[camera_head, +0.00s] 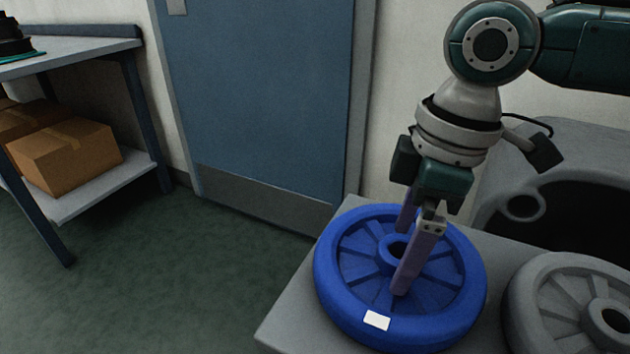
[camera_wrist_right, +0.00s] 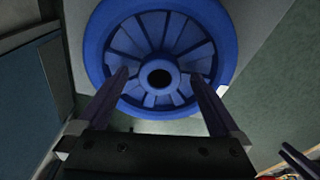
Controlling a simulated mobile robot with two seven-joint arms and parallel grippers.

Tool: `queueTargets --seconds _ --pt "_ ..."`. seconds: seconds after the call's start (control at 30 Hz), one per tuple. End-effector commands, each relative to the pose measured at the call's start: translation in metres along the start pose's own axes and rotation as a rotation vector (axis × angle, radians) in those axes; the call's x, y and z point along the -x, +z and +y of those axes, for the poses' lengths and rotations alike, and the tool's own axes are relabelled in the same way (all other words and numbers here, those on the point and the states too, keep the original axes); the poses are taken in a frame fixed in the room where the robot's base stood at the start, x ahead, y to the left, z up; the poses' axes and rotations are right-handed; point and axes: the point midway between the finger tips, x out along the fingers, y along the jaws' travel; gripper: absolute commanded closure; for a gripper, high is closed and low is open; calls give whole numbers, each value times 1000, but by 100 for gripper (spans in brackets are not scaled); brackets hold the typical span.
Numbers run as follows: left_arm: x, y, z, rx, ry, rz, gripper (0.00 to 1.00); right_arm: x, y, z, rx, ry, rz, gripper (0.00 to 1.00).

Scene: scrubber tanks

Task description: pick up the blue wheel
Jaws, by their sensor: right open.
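The blue wheel (camera_head: 345,294) lies flat on a grey surface (camera_head: 293,318), with spokes, a round hub with a hole, and a small white label on its rim. It also shows in the right wrist view (camera_wrist_right: 228,48), ahead of the fingers. My right gripper (camera_head: 404,250) points down over the wheel, its two purple fingers apart on either side of the hub. In the wrist view the open fingers (camera_wrist_right: 160,78) flank the hub with nothing held between them. I cannot tell whether the fingertips touch the wheel. My left gripper is not in view.
A grey wheel (camera_head: 527,300) lies just right of the blue one. A grey tub with a dark opening (camera_head: 570,215) stands behind it. A blue door (camera_head: 262,90) is at the back. A shelf table (camera_head: 85,45) with cardboard boxes (camera_head: 68,155) stands left, with open green floor between.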

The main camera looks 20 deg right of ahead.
Motion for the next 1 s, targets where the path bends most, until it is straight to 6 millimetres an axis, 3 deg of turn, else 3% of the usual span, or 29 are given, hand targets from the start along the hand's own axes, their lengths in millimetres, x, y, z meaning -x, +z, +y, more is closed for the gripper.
queueTargets --seconds 0.2,1.0 --pt "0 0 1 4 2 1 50 0 0 0 0 0 0 0" --pt "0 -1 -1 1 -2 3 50 0 0 0 0 0 0 90"
